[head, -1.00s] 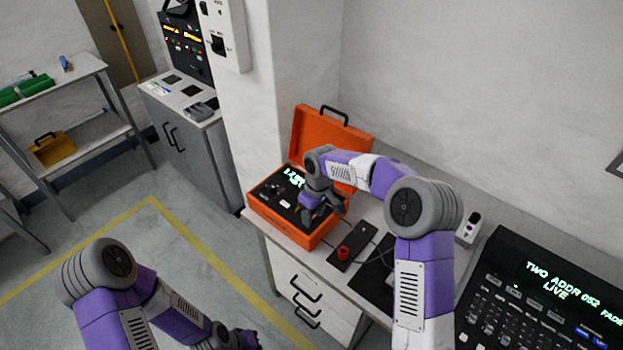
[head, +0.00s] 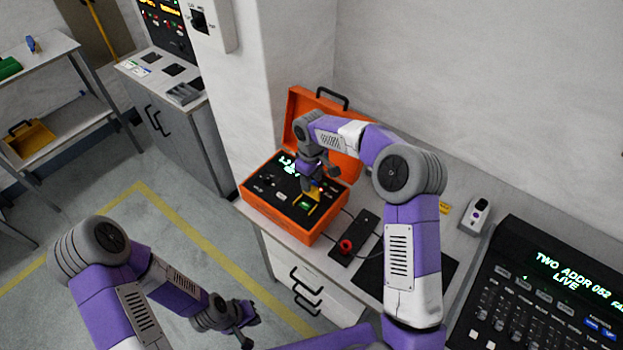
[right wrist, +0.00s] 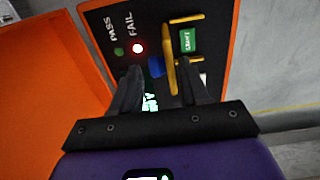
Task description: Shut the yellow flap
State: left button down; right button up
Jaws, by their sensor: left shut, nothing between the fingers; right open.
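The yellow flap (head: 313,194) stands raised on the black panel in the orange case (head: 272,218). Beside it is a green button (head: 304,205), which is uncovered; in the right wrist view this button (right wrist: 187,40) reads START. My right gripper (head: 308,183) is over the panel, right at the flap. In the right wrist view its open fingers (right wrist: 160,68) point at the panel, and the flap (right wrist: 169,60) shows between them, nearer the right-hand finger. I cannot tell whether they touch. My left gripper (head: 246,322) is shut and empty, low over the floor in front of the bench.
The case's orange lid (head: 300,110) stands open behind the panel. A red FAIL lamp (right wrist: 138,48) is lit. A black box with a red knob (head: 346,246) is right of the case, and a lighting console (head: 545,290) stands farther right.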

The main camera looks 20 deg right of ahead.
jog(key=shift+w, duration=0.1)
grip_shut()
dwell(0.6)
